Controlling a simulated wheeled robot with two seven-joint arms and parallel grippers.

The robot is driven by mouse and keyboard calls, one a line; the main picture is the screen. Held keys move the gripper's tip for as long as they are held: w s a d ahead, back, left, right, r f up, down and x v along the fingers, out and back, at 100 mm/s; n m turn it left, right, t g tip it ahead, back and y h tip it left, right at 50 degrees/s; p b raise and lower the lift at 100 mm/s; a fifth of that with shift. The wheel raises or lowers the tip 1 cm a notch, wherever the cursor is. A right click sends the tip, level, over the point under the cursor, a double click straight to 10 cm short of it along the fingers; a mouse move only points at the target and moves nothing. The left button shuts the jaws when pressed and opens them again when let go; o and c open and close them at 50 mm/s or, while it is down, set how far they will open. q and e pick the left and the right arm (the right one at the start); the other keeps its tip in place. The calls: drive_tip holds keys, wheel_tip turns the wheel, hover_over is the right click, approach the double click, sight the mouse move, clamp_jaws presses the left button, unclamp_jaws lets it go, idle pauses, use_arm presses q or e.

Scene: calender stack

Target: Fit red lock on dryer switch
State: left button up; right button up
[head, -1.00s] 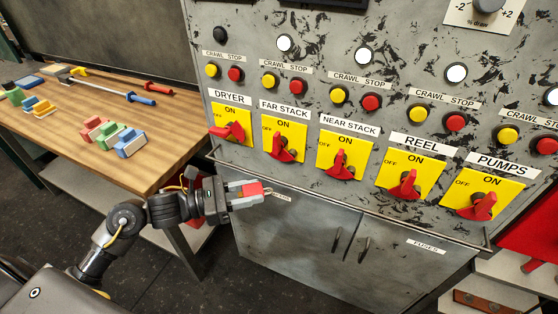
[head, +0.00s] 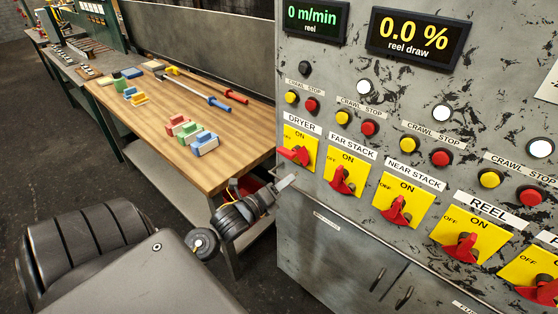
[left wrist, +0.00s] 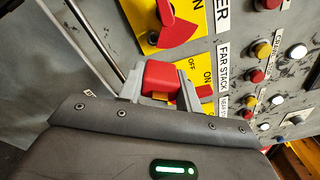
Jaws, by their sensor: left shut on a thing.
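The dryer switch is a red handle (head: 297,155) on a yellow plate at the left end of the panel row. The handle points left, toward the plate's left edge. It also shows at the top of the left wrist view (left wrist: 174,26). My left gripper (head: 287,183) is just below this switch in the head view. In the left wrist view its fingers (left wrist: 160,82) are shut on the red lock (left wrist: 160,75), just below the switch handle and apart from it. The lock is not clear in the head view, and its lower part is hidden. My right gripper is out of view.
More red switches stand to the right, the nearest being far stack (head: 343,181). A rail runs along the panel's lower edge. A wooden table (head: 225,100) on the left holds red, green and blue blocks (head: 188,133) and long-handled tools (head: 205,95).

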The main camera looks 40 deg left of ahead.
use_arm(q)
drive_tip(key=shift+s+a+f+n+y, duration=0.15)
drive_tip(key=shift+a+n+y, duration=0.1)
drive_tip(key=shift+a+n, duration=0.1)
drive_tip(key=shift+s+a+f+n+y, duration=0.1)
drive_tip(key=shift+a+f+n+y, duration=0.05)
drive_tip(key=shift+a+n+y, duration=0.15)
drive_tip(key=shift+s, duration=0.1)
drive_tip(key=shift+w, duration=2)
drive_tip(key=o, duration=0.5)
clamp_jaws()
